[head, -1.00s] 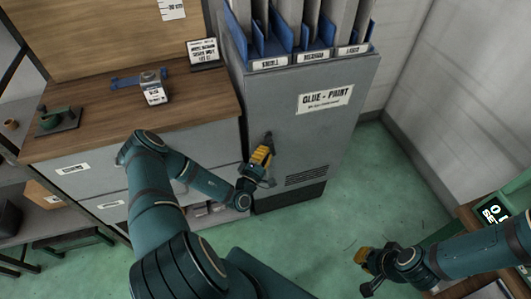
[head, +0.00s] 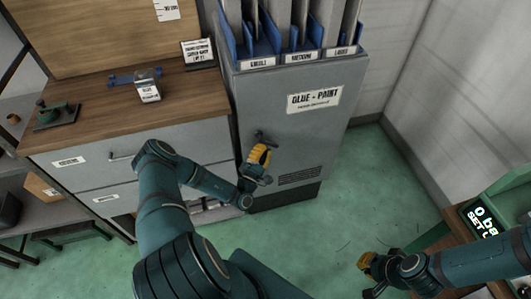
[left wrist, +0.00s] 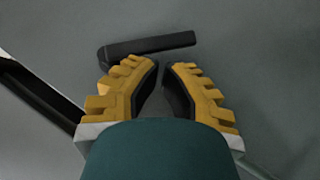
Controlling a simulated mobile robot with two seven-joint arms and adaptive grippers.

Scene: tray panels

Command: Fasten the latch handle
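The latch handle (head: 264,136) is a dark bar on the front of the grey cabinet (head: 330,130) labelled "GLUE - PAINT". In the left wrist view the black handle (left wrist: 150,45) lies nearly level across the picture, just beyond the fingertips. My left gripper (head: 260,155) is in front of the cabinet, just below the handle. In the left wrist view its yellow fingers (left wrist: 162,66) are nearly together, with a small gap and nothing between them. My right gripper (head: 367,272) is over the green floor at the lower right; its finger opening is unclear.
A wooden-topped drawer unit (head: 130,125) stands left of the cabinet, with a small labelled box (head: 148,92) on it. Blue file holders (head: 265,50) stand on the cabinet. A green display unit (head: 485,220) is at the right. Green floor (head: 340,210) is free between.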

